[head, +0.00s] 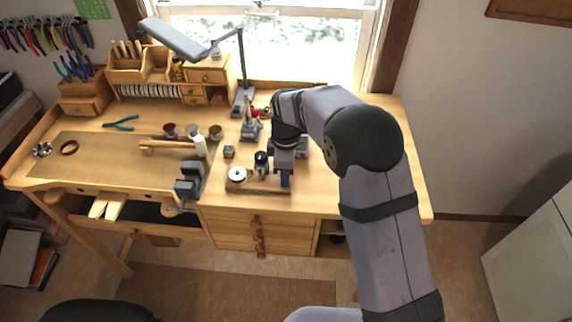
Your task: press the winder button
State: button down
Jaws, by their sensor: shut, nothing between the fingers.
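A small device that looks like the winder (258,187) sits near the bench's front edge, right of the vise. It has a wooden base, a pale round spool (237,174) at its left end and a dark upright part (262,160) behind its middle. My gripper (286,182) points down over the right end of this base, shut and empty. Its tips are close to the base, but I cannot tell whether they touch anything. I cannot make out the button; the gripper and wrist cover the base's right end.
A blue-grey stand with a red part (256,112) and a desk lamp (241,95) stand farther back.

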jog(key=shift+s+p, duration=0.2)
jog(key=shift+p, duration=0.3)
notch_tip(320, 180, up, 14)
jog(key=shift+w+b, duration=0.2)
jog(key=shift+b, duration=0.15)
